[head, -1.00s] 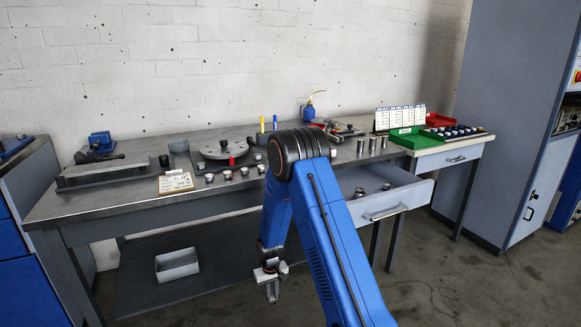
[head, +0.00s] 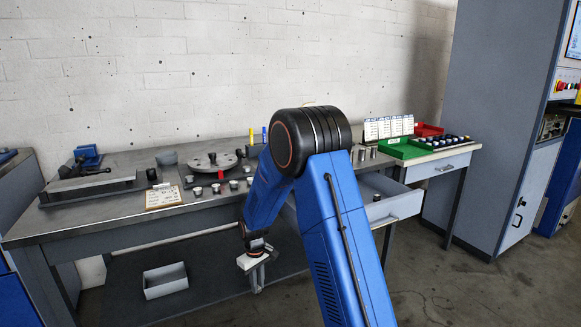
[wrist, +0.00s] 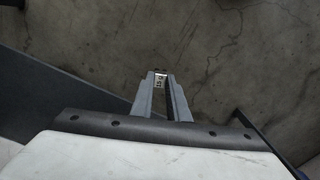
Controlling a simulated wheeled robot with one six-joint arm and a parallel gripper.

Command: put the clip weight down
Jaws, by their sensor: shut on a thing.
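My gripper (head: 257,281) hangs low in front of the workbench, beside the lower shelf in the head view. In the wrist view my gripper (wrist: 161,76) is shut on the clip weight (wrist: 160,79), a small pale metallic piece with dark marks between the fingertips. Bare concrete floor shows beneath it in that view. In the head view the weight is too small to make out.
The workbench top (head: 100,222) carries a rotor disc (head: 212,163), several small weights and a card (head: 164,196). An open grey box (head: 166,281) stands on the dark lower shelf (head: 215,262). An open drawer (head: 402,206) juts out at right. Green tray (head: 403,150) farther right.

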